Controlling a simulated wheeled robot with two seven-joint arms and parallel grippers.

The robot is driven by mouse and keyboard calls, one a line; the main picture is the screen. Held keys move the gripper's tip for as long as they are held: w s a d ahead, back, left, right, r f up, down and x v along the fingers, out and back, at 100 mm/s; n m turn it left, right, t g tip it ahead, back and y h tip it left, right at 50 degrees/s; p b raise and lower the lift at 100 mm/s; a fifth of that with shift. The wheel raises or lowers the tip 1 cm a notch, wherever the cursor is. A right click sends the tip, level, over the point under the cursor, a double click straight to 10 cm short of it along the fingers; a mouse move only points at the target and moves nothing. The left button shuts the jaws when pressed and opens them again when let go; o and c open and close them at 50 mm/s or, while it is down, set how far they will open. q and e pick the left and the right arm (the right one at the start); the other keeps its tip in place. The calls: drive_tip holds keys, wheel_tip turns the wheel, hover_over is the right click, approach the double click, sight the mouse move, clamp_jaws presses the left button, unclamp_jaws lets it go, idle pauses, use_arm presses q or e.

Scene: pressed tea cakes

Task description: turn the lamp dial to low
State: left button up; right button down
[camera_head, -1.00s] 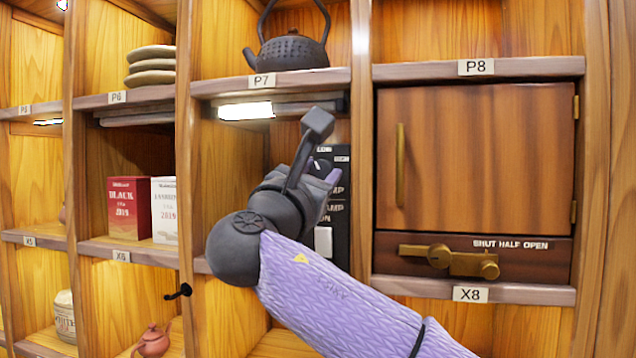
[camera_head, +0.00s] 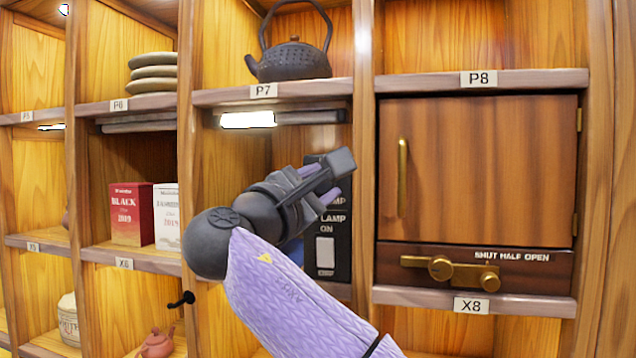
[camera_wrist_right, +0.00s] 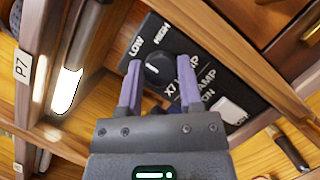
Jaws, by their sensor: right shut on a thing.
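The lamp dial (camera_wrist_right: 158,69) is a round black knob with a white mark, on a black panel (camera_head: 341,262) in the X7 bay. In the right wrist view it sits between the two purple fingertips of my right gripper (camera_wrist_right: 160,84), which is shut on it. Its white mark tilts up and left, roughly toward the LOW label (camera_wrist_right: 137,45); the HIGH label (camera_wrist_right: 161,34) is further right. In the head view my right gripper (camera_head: 330,186) covers the dial and the upper panel. My left gripper is in neither view.
A white lamp switch (camera_head: 325,256) is lower on the same panel. A lit lamp bar (camera_head: 248,119) hangs under the P7 shelf, with a teapot (camera_head: 293,61) above. A wooden upright stands right of the panel, beside a closed cabinet (camera_head: 480,165) with brass knobs.

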idle(0.3)
drive_tip(key=shift+c, duration=1.3)
unclamp_jaws()
drive_tip(key=shift+s+a+f+b, duration=0.15)
drive_tip(key=shift+s+f+b, duration=0.1)
drive_tip(key=shift+b, duration=0.1)
drive_tip(key=b+v, duration=0.3)
drive_tip(key=v, duration=0.1)
drive_tip(key=shift+f, duration=0.25)
drive_tip(key=b, duration=0.1)
approach(321, 190)
drive_tip(key=shift+s+a+r, duration=0.15)
drive_tip(key=shift+s+r, duration=0.1)
drive_tip(key=shift+r, duration=0.2)
